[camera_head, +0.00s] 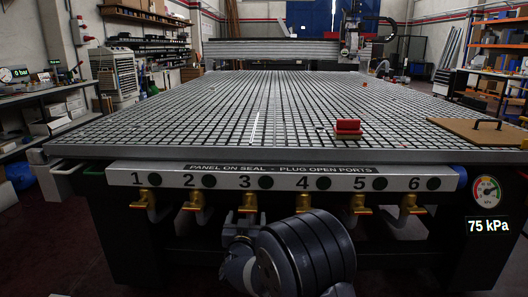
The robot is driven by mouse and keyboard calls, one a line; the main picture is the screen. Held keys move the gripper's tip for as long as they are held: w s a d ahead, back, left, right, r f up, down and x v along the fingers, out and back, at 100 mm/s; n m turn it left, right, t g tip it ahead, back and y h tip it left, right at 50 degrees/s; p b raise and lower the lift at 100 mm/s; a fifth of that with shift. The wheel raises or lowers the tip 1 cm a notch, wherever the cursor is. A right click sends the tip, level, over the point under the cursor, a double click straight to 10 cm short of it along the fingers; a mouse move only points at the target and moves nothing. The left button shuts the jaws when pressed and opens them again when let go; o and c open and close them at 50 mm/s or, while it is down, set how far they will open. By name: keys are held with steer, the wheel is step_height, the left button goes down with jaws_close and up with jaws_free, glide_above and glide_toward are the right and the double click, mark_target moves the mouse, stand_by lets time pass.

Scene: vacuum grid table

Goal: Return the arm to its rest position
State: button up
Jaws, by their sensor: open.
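My arm (305,252) fills the bottom middle of the view, in front of the table's front edge. Its large dark, ribbed link hides part of what lies behind it. My gripper (248,212) is at the small grey end of the arm, just below the number 3 and close to the brass valve there. It is small and partly merged with the valve, so I cannot tell whether they touch. No held object shows in it.
The grid table (190,120) has a numbered front rail (118,178) with several brass valves. A red block (347,127) stands on the grid. A brown board (480,130) with a black handle lies at the right. The gauge (487,190) reads 75 kPa.

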mark_target(247, 212)
steer(key=w+b, duration=0.1)
steer(key=w, duration=0.4)
steer(key=shift+w+d, duration=0.1)
steer(key=shift+r+n+p, duration=0.1)
steer(key=shift+n+p, duration=0.2)
steer(key=shift+n, duration=0.4)
